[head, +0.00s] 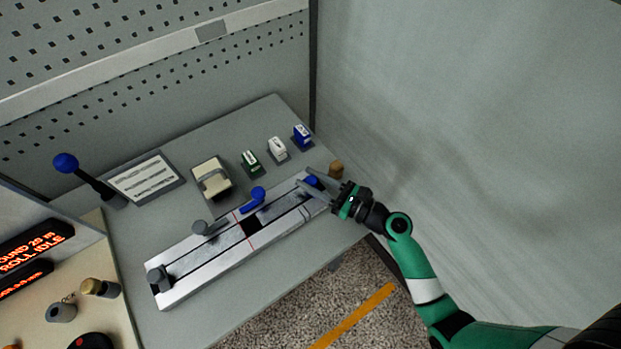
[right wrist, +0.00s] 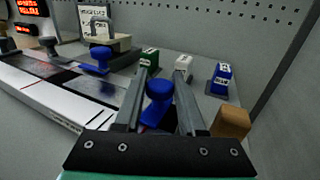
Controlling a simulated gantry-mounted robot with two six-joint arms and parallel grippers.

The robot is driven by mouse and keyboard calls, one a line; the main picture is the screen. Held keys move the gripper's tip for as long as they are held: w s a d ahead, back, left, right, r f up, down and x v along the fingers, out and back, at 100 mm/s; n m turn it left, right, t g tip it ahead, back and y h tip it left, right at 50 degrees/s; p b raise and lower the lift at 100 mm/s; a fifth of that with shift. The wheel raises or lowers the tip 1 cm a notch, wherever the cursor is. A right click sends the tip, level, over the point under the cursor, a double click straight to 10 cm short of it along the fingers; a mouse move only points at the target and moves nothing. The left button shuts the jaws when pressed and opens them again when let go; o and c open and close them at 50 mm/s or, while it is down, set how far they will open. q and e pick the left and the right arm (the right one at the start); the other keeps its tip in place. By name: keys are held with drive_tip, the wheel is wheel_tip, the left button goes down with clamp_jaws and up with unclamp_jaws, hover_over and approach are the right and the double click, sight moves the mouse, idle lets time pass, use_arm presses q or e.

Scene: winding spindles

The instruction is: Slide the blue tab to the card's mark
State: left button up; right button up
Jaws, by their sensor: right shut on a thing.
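A blue tab with a round knob (head: 311,181) sits at the right end of the silver slotted rail. My right gripper (head: 306,178) is shut on it, and the knob shows between the fingers in the right wrist view (right wrist: 159,89). A second blue tab (head: 252,201) stands on the rail's far side near the middle; it also shows in the right wrist view (right wrist: 97,62). A white card with printed lines (head: 146,178) lies in a dark frame behind the rail; its text is too small to read. My left gripper is not in view.
The rail (head: 190,290) has thin red lines across its middle and grey knobs (head: 159,277) on its left part. A cream box (head: 212,179) and green, white and blue blocks (head: 302,136) stand behind it. A wooden block (head: 336,168) is close to my right gripper.

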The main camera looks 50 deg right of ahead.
clamp_jaws()
idle(1.0)
